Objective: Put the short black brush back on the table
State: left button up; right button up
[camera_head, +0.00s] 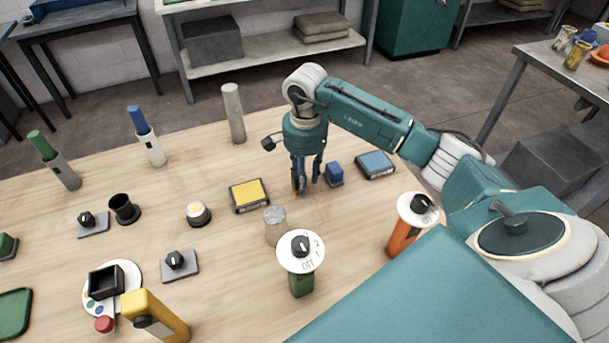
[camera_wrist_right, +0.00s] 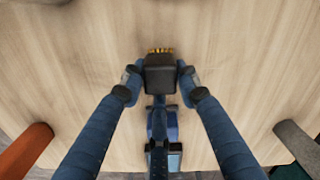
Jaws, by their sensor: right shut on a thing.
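My right gripper (camera_head: 306,183) points down over the wooden table (camera_head: 350,215), between the yellow-topped block and the small blue cube. In the wrist view the right gripper (camera_wrist_right: 159,82) is shut on the short black brush (camera_wrist_right: 160,76), with a fingertip on each side. The brush has a black body and a strip of golden bristles along its far edge. In the head view the fingers mostly hide it. It is low over the table; I cannot tell whether it touches. My left gripper is not in view.
A yellow-topped block (camera_head: 249,194) stands left of the gripper, with a blue cube (camera_head: 334,174) and a blue-topped block (camera_head: 375,164) to its right. A grey cylinder (camera_head: 274,226) and a dial on a green post (camera_head: 301,284) stand nearer. Bare table lies behind the yellow-topped block.

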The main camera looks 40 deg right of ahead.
jog(key=shift+f, duration=0.25)
jog(key=o, duration=1.2)
jog(key=shift+c, duration=0.2)
jog(key=shift+r, duration=0.2)
jog(key=shift+w+r, duration=0.1)
jog(key=shift+r, duration=0.2)
notch_tip(320, 180, up, 11)
jog(key=b, duration=0.2)
jog(key=shift+r+b, duration=0.15)
jog(key=shift+b, duration=0.2)
